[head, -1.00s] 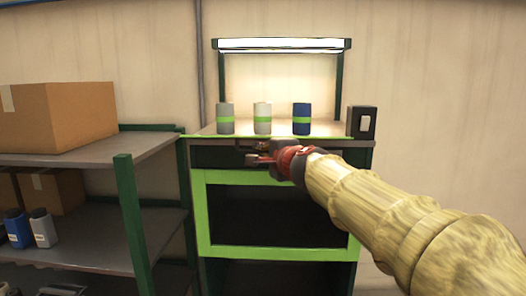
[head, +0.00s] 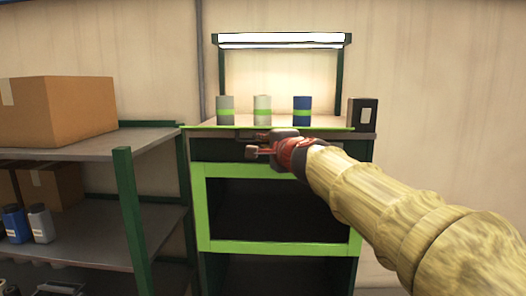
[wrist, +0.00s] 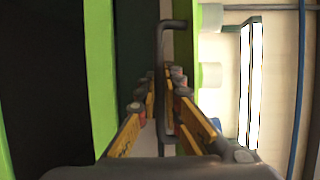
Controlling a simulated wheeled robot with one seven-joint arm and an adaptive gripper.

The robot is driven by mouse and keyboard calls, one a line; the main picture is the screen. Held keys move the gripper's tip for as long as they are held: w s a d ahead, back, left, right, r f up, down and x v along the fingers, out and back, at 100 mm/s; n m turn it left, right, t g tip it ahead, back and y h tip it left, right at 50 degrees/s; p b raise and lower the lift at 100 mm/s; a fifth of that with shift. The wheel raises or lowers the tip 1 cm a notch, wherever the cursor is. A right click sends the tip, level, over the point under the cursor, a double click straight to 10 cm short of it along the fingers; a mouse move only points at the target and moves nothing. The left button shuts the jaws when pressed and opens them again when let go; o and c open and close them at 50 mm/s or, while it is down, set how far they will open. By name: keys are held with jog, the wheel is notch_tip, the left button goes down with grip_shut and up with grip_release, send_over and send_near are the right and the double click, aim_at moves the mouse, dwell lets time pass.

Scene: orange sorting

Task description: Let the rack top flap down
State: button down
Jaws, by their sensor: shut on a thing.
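The rack (head: 203,215) stands ahead in the head view, with a green-framed dark opening and a dark band below its top. A green strip (head: 215,127) runs along its top front edge; I cannot tell clearly how far the top flap is raised. A grey bar handle (wrist: 162,45) shows beside the green strip in the wrist view. My gripper (head: 255,143) is at the rack's top front, left of its middle. In the wrist view my gripper (wrist: 164,82) is shut on the handle, with a finger on either side of it.
A shelf unit (head: 133,210) with cardboard boxes stands close on the left. A lamp (head: 282,40) is above.

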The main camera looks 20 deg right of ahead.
jog(key=shift+w+d+f+n+t+b, duration=0.15)
jog(key=shift+f+t+b, duration=0.15)
jog(key=shift+b, duration=1.6)
jog(key=shift+a+f+n+t+b, duration=0.1)
jog(key=shift+f+t+b, duration=0.2)
jog(key=shift+b, duration=1.55)
jog(key=shift+w+d+f+n+t+b, duration=0.15)
jog(key=shift+f+t+b, duration=0.15)
jog(key=shift+b, duration=1.6)
jog(key=shift+a+r, duration=0.1)
jog(key=shift+r, duration=0.15)
jog(key=c, duration=2.2)
grip_release()
jog(key=shift+s, duration=0.1)
jog(key=s, duration=0.8)
jog(key=s+d+f, duration=0.1)
jog(key=s, duration=0.2)
jog(key=shift+s, duration=0.4)
